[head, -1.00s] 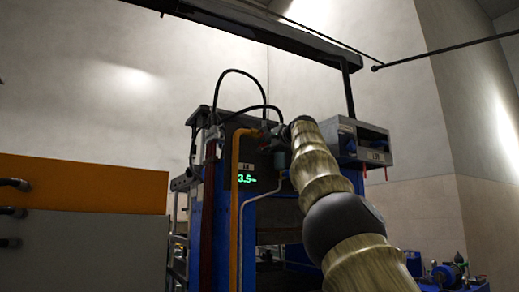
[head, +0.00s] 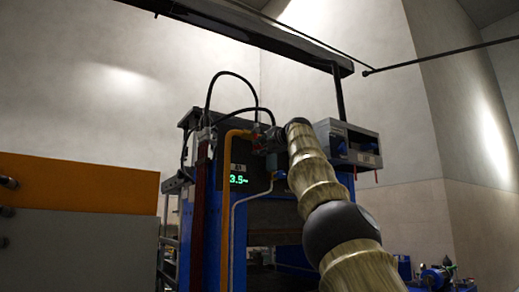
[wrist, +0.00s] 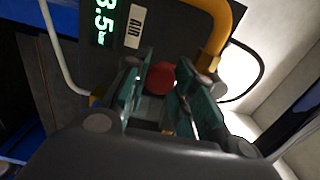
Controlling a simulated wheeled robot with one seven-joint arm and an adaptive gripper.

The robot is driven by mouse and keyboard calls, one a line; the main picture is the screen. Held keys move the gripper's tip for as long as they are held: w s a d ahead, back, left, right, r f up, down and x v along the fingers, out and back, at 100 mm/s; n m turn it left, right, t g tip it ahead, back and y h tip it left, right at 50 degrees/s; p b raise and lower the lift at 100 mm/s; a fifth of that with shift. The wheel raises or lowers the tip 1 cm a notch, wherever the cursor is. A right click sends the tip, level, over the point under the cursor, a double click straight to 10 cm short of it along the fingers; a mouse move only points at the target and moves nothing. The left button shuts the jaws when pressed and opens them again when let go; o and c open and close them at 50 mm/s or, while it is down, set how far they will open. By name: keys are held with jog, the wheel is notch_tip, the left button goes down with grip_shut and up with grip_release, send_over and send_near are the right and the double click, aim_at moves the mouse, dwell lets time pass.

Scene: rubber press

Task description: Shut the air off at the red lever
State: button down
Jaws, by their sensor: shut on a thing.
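The red lever shows as a rounded red end (wrist: 160,77) between the fingers of my gripper (wrist: 165,86) in the wrist view. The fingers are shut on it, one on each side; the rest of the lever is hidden. It is beside a white "AIR" label (wrist: 135,26) and a curved orange pipe (wrist: 222,20). In the head view my gripper (head: 270,140) is at the upper front of the blue press (head: 208,225), right of the orange pipe. The lever is too small to make out clearly there.
Black hoses (head: 232,74) arch above the press. A grey box (head: 348,142) with red-tipped parts below stands close right of my wrist. An orange and grey cabinet (head: 80,200) fills the left.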

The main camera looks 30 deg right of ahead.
jog(key=c, duration=1.1)
grip_release()
jog(key=shift+d+f, duration=0.15)
jog(key=shift+d, duration=0.1)
jog(key=shift+c, duration=0.2)
jog(key=shift+a, duration=0.2)
jog(key=shift+s, duration=0.1)
jog(key=s+d, duration=0.1)
jog(key=s, duration=1)
jog(key=shift+s+d, duration=0.25)
jog(key=shift+s, duration=0.1)
